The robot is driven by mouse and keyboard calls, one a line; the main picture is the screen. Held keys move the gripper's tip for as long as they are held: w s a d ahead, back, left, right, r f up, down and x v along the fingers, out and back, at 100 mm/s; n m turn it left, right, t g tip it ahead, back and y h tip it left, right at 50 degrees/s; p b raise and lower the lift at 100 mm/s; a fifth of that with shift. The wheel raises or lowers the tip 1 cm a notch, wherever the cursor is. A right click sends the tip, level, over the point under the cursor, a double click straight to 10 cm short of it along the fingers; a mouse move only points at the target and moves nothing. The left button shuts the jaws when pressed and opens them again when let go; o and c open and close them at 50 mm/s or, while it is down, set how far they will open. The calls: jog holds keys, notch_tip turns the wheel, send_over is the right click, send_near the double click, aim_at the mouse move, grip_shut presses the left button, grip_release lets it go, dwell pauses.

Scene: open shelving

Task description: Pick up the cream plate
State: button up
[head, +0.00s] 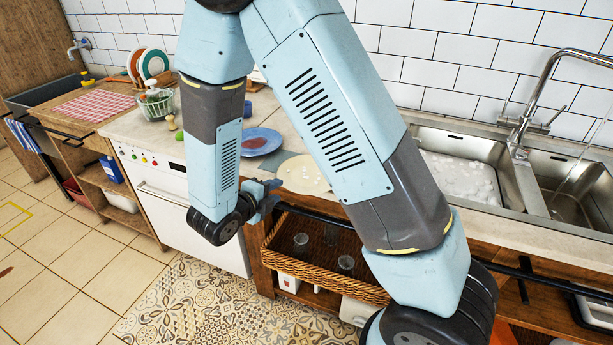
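The cream plate (300,174) lies flat on the counter, partly hidden on its right by my arm. A reddish-brown mark shows on its face. My gripper (270,192) is at the counter's front edge, just left of the plate and close to it. Its fingers are small and dark here, and I cannot tell whether they are open, shut or touching the rim.
A blue plate (261,141) lies behind and left of the cream plate. A sink (462,172) with a tall faucet (535,95) is on the right. A wicker basket (318,262) with glasses is on the shelf below. A glass bowl (157,106) stands farther left.

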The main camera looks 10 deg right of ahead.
aim_at(285, 185)
jog(key=shift+x, duration=2.7)
jog(key=shift+c, duration=0.3)
grip_shut()
jog(key=shift+r, duration=0.1)
